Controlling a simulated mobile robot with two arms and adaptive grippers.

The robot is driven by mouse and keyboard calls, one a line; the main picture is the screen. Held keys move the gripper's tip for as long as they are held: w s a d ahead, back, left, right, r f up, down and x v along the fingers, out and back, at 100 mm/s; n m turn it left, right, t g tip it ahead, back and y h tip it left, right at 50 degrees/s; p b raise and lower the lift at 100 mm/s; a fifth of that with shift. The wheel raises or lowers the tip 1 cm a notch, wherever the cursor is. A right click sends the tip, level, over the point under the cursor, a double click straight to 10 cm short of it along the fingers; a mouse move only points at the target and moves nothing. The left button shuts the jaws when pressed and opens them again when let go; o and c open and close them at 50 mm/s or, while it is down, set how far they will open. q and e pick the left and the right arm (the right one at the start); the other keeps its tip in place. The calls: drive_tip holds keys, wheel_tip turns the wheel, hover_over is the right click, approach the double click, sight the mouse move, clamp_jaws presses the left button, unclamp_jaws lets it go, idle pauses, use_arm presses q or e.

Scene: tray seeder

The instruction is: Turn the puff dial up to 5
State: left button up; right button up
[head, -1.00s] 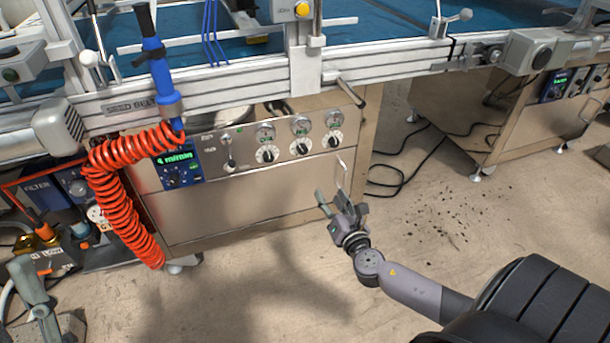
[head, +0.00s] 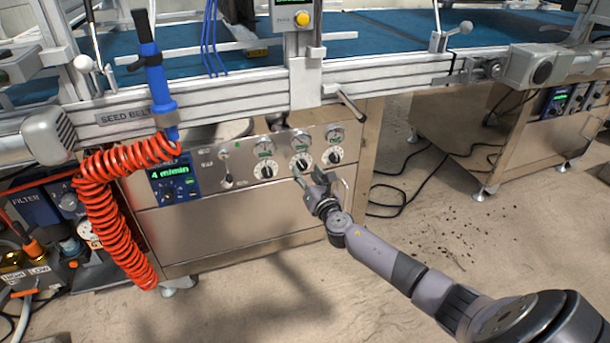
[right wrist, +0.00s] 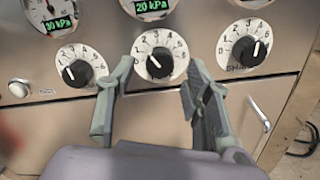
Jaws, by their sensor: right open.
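Three white-faced dials with black knobs sit in a row on the steel front panel: a left dial (head: 265,169), a middle dial (head: 302,163) and a right dial (head: 332,155). I cannot read which one is labelled puff. In the right wrist view the middle dial (right wrist: 158,64) shows between my fingertips, its knob mark toward the low numbers at left. My right gripper (head: 319,178) is open and empty, just in front of and below this dial; its fingers (right wrist: 158,80) also show in the right wrist view. No contact with the knob is visible. My left gripper is out of view.
Round gauges (head: 301,141) sit above the dials. A blue display module (head: 172,180) reads 4 m/min at left. A coiled orange hose (head: 104,210) hangs left of it. A lever handle (head: 350,104) juts out above the right dial. Floor to the right is mostly clear.

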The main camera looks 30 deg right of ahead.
drive_tip(key=shift+x, duration=0.95)
clamp_jaws()
